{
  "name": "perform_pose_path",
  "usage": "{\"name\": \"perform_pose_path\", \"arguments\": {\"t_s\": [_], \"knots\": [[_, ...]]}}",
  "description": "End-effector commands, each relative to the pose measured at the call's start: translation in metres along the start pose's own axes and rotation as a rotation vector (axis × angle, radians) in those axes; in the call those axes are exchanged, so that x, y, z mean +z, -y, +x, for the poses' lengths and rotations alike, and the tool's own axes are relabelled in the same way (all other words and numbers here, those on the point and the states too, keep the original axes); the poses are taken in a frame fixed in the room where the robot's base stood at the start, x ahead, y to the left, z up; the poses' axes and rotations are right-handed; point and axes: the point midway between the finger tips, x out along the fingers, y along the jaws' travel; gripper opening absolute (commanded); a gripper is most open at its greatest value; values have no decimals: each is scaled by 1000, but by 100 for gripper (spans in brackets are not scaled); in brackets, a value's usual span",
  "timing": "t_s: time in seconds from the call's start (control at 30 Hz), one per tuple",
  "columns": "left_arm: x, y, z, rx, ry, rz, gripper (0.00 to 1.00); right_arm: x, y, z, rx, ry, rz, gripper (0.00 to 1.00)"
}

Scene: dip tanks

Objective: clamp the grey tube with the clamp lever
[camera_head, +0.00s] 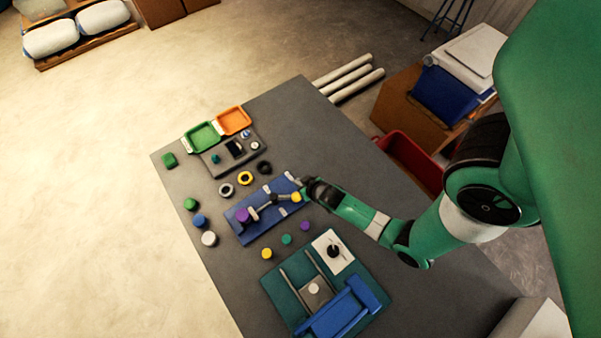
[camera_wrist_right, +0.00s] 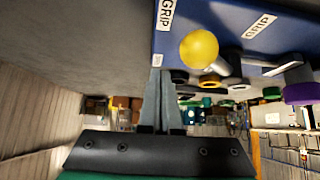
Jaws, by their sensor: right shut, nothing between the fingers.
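The blue clamp board (camera_head: 262,222) lies on the grey table and carries white labels, one reading GRIP in the right wrist view (camera_wrist_right: 165,14). A yellow ball knob (camera_head: 296,197) sits at the board's right end; in the right wrist view the yellow knob (camera_wrist_right: 199,49) is on a short metal rod, which looks like the clamp lever. A purple knob (camera_head: 243,215) is at the board's left end. Grey parts lie between the knobs; I cannot tell which is the grey tube. My right gripper (camera_head: 302,190) is shut and empty, beside the yellow knob; its fingertips (camera_wrist_right: 158,72) look apart from it.
Black and yellow rings (camera_head: 245,178) lie behind the board. A green tray (camera_head: 203,136) and an orange tray (camera_head: 233,120) stand farther back. A teal board with a blue part (camera_head: 340,310) is in front. Small coloured pieces lie around. The table's right side is mostly clear.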

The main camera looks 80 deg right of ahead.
Motion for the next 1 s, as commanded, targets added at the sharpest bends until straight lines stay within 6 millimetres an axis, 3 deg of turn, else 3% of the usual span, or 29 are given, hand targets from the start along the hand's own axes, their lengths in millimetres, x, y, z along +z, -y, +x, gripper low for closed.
{"name": "perform_pose_path", "arguments": {"t_s": [0.03,0.3,0.5,1.0], "knots": [[-5,0,5,0,0,0,47,-10,-1,-1,-4,-4,-3,0],[-7,0,8,0,0,0,47,-17,33,-53,-11,-8,-12,0],[-8,0,9,0,0,0,47,-22,48,-78,-8,-7,-9,0],[-9,0,9,0,0,0,47,-23,50,-84,-4,-8,-5,0]]}}
